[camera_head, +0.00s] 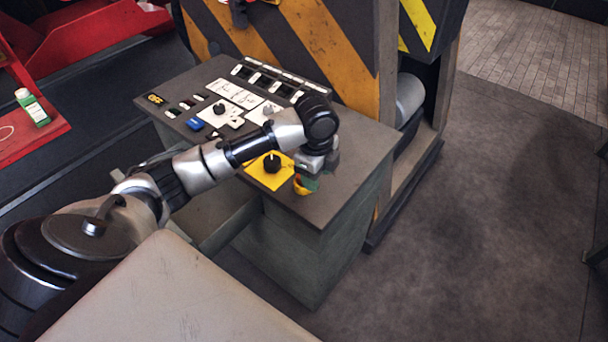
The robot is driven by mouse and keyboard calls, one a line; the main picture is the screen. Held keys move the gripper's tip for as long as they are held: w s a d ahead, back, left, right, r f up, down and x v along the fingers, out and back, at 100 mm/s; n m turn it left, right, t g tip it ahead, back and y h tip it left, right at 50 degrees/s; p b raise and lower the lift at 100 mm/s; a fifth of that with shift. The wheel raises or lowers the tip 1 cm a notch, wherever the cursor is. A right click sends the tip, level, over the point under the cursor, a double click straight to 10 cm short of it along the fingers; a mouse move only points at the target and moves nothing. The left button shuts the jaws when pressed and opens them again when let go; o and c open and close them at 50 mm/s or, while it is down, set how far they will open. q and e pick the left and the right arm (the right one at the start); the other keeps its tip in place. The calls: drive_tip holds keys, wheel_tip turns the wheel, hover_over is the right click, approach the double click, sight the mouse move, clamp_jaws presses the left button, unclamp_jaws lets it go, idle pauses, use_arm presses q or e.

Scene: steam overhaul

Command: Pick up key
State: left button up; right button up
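My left arm reaches over the grey control desk (347,172). My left gripper (306,184) points down at the desk's front right part, just right of a yellow plate (257,177) with a black rotary knob (271,162). A small yellow piece (300,188) shows at the fingertips; I cannot tell whether it is held or is part of the desk. The fingers are small and partly hidden by the wrist, so their opening is unclear. I cannot make out a key for certain. My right gripper is not in view.
The desk carries white labelled plates (228,93), a blue button (194,124) and several switches. A black-and-yellow striped machine (335,45) stands behind. The floor (480,210) at right is clear.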

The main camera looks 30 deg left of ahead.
use_arm(q)
drive_tip(key=shift+m+g, duration=0.3)
drive_tip(key=shift+m, duration=0.2)
drive_tip(key=a+r, duration=0.1)
drive_tip(key=w+a+r, duration=0.1)
drive_tip(key=a+r, duration=0.1)
drive_tip(key=w+a+r, duration=0.1)
drive_tip(key=a+r, duration=0.1)
drive_tip(key=shift+w+a+r, duration=0.1)
drive_tip(key=shift+w+r, duration=0.05)
drive_tip(key=shift+w, duration=0.05)
drive_tip(key=shift+a, duration=0.15)
wheel_tip(320, 180, down, 5)
drive_tip(key=shift+w+r+p, duration=0.1)
drive_tip(key=shift+r+p, duration=0.05)
drive_tip(key=shift+p, duration=0.3)
drive_tip(key=shift+f+p, duration=0.35)
drive_tip(key=shift+f, duration=0.25)
drive_tip(key=f, duration=0.2)
drive_tip(key=f+p, duration=0.1)
drive_tip(key=shift+w+a+f, duration=0.1)
drive_tip(key=shift+w+f, duration=0.15)
drive_tip(key=shift+f, duration=0.5)
drive_tip(key=shift+c, duration=0.2)
drive_tip(key=shift+r, duration=0.1)
clamp_jaws()
